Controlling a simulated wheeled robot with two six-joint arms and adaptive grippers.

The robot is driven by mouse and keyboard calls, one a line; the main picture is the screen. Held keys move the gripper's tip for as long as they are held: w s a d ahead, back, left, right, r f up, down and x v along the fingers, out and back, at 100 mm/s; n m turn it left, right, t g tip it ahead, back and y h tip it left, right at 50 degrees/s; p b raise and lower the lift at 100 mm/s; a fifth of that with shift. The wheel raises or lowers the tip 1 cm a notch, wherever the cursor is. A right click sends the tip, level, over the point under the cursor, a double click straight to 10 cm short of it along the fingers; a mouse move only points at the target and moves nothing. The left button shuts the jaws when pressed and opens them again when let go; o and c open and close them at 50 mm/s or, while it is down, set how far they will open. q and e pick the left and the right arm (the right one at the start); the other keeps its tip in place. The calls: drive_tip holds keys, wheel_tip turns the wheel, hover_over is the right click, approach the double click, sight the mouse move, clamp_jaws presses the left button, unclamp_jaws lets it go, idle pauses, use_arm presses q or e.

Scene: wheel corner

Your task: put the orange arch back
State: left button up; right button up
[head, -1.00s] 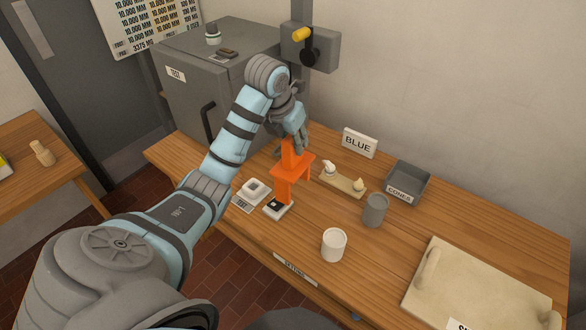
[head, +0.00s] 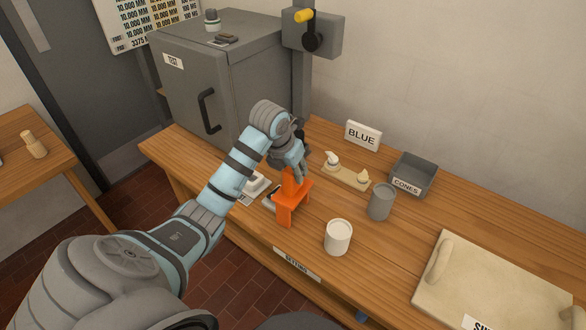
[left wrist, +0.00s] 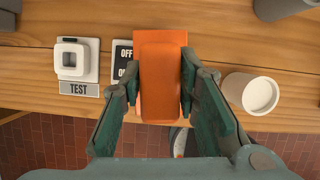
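The orange arch (head: 291,202) is upright near the front edge of the bench, just right of the black OFF switch plate (head: 269,199). I cannot tell whether its feet touch the wood. My left gripper (head: 293,174) is above it, with its fingers around its upper part. In the left wrist view the orange arch (left wrist: 160,80) lies between the two dark green fingers of my left gripper (left wrist: 159,84), which press close on both sides. There the switch plate (left wrist: 122,62) is partly hidden by the arch. My right gripper is not in view.
A white TEST button (left wrist: 73,60) sits left of the switch plate. A white cup (head: 338,237) and grey cup (head: 381,202) stand to the right. Behind are a small board (head: 347,178), a CONES tray (head: 413,175) and a BLUE sign (head: 363,135). A grey cabinet (head: 230,80) stands behind left.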

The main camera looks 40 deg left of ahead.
use_arm(q)
drive_tip(key=shift+o, duration=1.2)
drive_tip(key=v, duration=0.6)
drive_tip(key=shift+s+a+r, duration=0.1)
drive_tip(key=shift+s+a, duration=0.25)
drive_tip(key=shift+s, duration=0.15)
drive_tip(key=p+v, duration=0.5)
drive_tip(key=v, duration=0.3)
drive_tip(key=shift+s+p, duration=0.2)
drive_tip(key=shift+p, duration=0.15)
